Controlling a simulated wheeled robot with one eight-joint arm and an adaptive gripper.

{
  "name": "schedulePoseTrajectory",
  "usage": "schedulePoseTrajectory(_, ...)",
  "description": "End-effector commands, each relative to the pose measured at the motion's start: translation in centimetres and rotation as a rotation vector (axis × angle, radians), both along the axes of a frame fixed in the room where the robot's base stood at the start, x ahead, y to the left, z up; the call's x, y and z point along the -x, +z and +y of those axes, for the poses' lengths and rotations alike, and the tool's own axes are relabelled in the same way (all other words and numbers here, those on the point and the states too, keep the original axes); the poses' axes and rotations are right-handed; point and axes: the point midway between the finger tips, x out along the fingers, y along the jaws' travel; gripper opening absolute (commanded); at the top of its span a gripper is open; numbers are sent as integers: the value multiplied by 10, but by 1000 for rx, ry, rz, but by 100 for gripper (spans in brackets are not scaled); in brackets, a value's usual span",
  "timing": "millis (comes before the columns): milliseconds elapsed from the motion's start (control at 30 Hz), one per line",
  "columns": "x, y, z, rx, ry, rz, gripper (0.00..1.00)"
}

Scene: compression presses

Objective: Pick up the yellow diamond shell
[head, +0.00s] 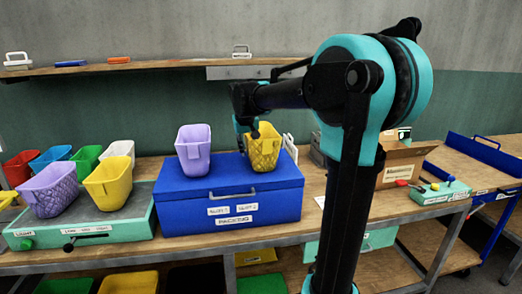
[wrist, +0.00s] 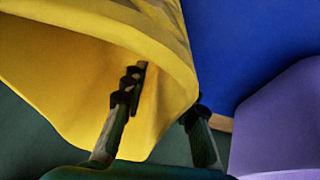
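The yellow diamond shell (head: 263,152), a cup with a diamond-patterned wall, stands on the right part of the blue box lid. In the wrist view it fills the upper left, its smooth inside and curved rim (wrist: 178,50) close to the camera. In the wrist view my gripper (wrist: 163,92) straddles the shell wall, one finger inside and the other outside, partly hidden by the wall. The fingers look apart; contact with the wall is unclear.
A purple shell (head: 194,150) stands close left on the blue box (head: 230,195); it also shows in the wrist view (wrist: 285,120). Another purple shell (head: 52,189) and yellow shell (head: 109,182) stand on the green-sided tray (head: 135,228). A cardboard box (head: 398,166) is at right.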

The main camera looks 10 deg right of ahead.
Motion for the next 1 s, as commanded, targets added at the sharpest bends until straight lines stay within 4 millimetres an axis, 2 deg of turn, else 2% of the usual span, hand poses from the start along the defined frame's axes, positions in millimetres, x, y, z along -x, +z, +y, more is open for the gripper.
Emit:
schedulePoseTrajectory(167, -5, -11, -1, 0, 0, 0, 28)
schedulePoseTrajectory(1000, -5, -16, -1, 0, 0, 0, 28)
